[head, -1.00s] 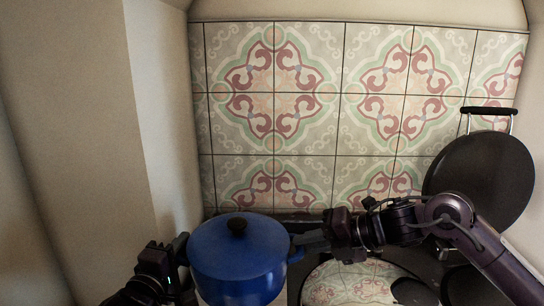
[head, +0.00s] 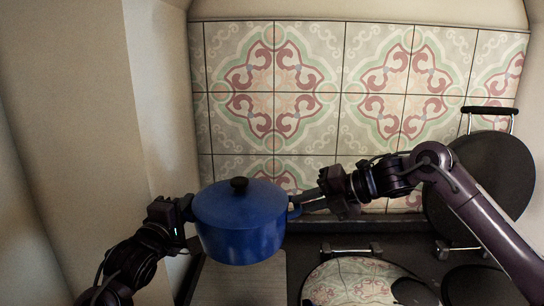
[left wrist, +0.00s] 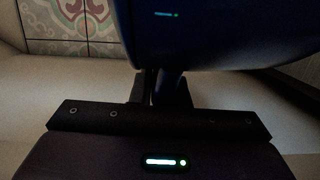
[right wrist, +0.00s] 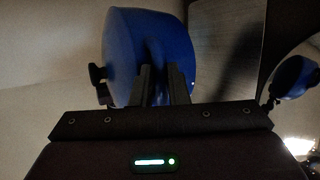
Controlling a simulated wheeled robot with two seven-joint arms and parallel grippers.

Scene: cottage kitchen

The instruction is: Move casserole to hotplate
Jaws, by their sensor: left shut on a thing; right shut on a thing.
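The casserole (head: 240,228) is a blue lidded pot with a black knob, held level in the air between my two grippers in the head view. My left gripper (head: 189,209) is shut on its left handle, and my right gripper (head: 298,203) is shut on its right handle. In the left wrist view the dark pot side (left wrist: 220,30) fills the top, above the fingers. In the right wrist view the casserole (right wrist: 150,50) sits beyond the shut fingers.
A round black raised lid (head: 490,170) with a bar handle stands at the right. A tiled wall (head: 300,100) closes the back, and a pale wall (head: 160,110) stands close on the left.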

